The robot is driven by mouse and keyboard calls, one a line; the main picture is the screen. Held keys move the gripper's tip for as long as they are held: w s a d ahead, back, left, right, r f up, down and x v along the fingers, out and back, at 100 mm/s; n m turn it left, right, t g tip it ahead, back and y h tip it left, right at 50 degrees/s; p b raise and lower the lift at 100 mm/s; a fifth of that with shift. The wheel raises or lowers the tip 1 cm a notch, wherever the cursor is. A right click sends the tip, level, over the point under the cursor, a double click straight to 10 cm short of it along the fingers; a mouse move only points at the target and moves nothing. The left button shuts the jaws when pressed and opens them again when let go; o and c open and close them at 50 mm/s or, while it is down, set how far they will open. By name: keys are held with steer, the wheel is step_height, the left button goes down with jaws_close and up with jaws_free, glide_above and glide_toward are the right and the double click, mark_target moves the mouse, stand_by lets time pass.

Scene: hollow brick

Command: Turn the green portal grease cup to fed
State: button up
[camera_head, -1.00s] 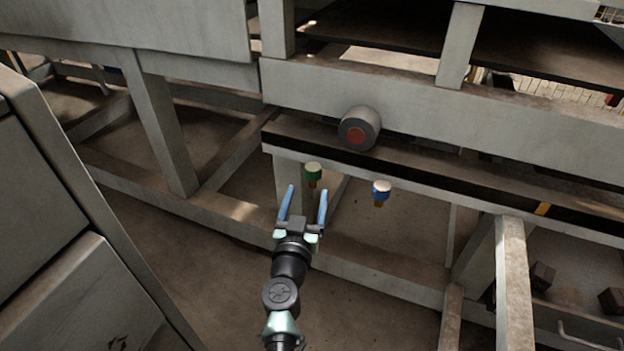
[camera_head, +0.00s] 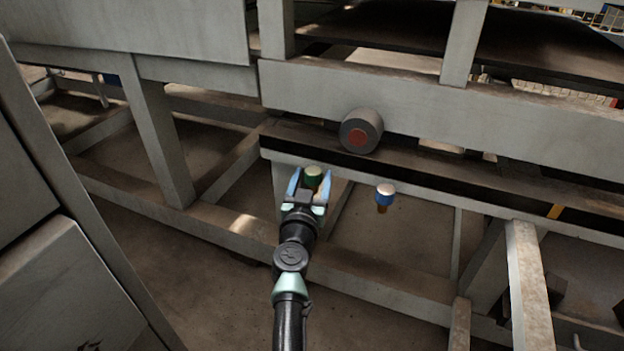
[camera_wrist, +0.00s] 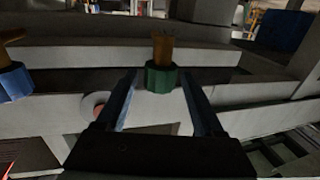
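The green grease cup (camera_head: 313,174) sits on a brass stem below the front edge of the frame rail. In the wrist view the green cup (camera_wrist: 160,78) shows with its brass stem, between the two finger lines near their tips. My gripper (camera_head: 312,178) is open, with one blue finger on each side of the green cup. Gaps show between cup and fingers in the wrist view (camera_wrist: 158,88), so I see no contact. The cup's markings are too small to read.
A blue grease cup (camera_head: 385,192) with a brass stem hangs to the right; it also shows at the left of the wrist view (camera_wrist: 15,82). A grey roller with a red centre (camera_head: 359,136) is above. A slanted grey post (camera_head: 530,285) stands at the right.

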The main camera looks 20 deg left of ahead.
jaws_close()
steer(key=m+h, duration=0.2)
steer(key=h, duration=0.1)
steer(key=h+p, duration=0.1)
steer(key=shift+a+m, duration=0.3)
steer(key=shift+m, duration=0.1)
steer(key=shift+m+h+b, duration=0.5)
steer(key=shift+m+h, duration=0.4)
steer(key=shift+h, duration=0.7)
steer(key=shift+o, duration=1)
jaws_free()
